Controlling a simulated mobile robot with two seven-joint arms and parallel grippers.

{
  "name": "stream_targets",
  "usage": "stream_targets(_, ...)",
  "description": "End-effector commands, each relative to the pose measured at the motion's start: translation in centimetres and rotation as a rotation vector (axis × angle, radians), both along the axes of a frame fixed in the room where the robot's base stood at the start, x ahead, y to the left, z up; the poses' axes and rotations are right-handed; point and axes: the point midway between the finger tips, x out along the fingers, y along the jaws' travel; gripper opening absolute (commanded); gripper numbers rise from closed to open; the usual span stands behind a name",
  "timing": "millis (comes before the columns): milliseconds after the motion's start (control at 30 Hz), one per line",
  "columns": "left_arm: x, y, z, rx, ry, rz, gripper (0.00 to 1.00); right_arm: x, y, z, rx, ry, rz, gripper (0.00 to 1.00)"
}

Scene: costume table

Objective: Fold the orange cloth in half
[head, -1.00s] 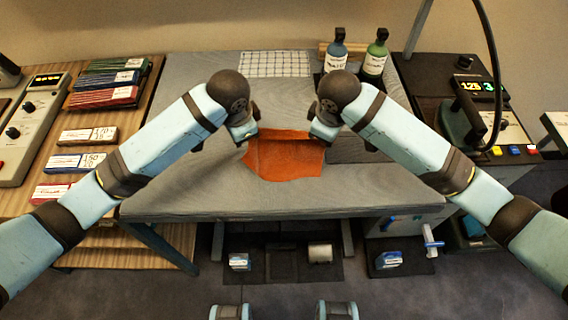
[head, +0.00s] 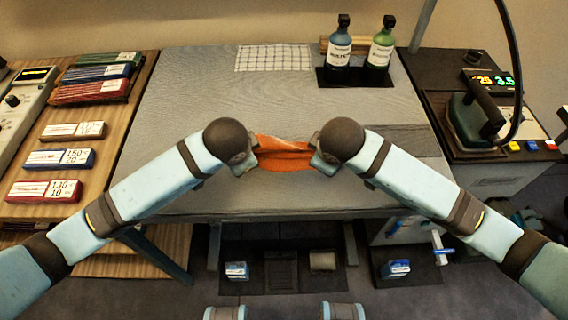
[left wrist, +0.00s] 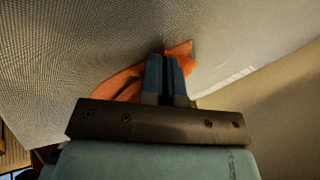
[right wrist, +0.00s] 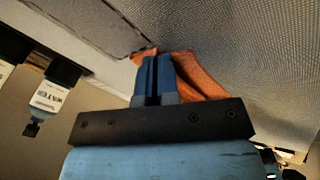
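The orange cloth (head: 284,154) lies bunched near the front middle of the grey padded table (head: 180,100), between my two grippers, with a crease running across it. My left gripper (head: 250,165) is at its left end. In the left wrist view its fingers (left wrist: 167,62) are close together with orange cloth (left wrist: 120,84) around them. My right gripper (head: 318,158) is at the cloth's right end. In the right wrist view its fingers (right wrist: 157,66) are close together on the cloth (right wrist: 195,75). The arms hide the cloth's ends in the head view.
A checked cloth (head: 273,58) lies at the back. A blue bottle (head: 339,50) and a green bottle (head: 381,48) stand in a dark holder at the back right. Labelled packets (head: 60,158) lie on the left side table; an iron (head: 476,115) stands at right.

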Motion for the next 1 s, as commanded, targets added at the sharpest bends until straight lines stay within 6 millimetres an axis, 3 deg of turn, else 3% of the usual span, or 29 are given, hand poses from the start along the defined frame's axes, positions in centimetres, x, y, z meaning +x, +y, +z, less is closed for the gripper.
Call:
stream_targets(333,0.0,0.2,-0.2,0.002,-0.027,0.008,0.0,0.0,-0.2,-0.2,-0.003,-0.027,-0.007,0.0)
stream_targets(533,0.0,0.1,-0.2,0.001,-0.026,0.006,0.44,-0.1,-0.1,-0.2,-0.001,-0.025,-0.005,0.43)
stream_targets(567,-0.1,0.1,-0.3,0.001,-0.025,0.005,0.47,-0.1,-0.1,-0.3,-0.001,-0.025,-0.004,0.47)
stream_targets(867,-0.3,-0.1,-0.4,-0.002,-0.019,0.001,0.47,-0.3,0.1,-0.4,0.002,-0.019,0.0,0.47)
stream_targets(1000,-0.8,-0.2,0.9,-0.005,-0.021,-0.001,0.47,-0.8,0.2,0.8,0.003,-0.02,0.002,0.47)
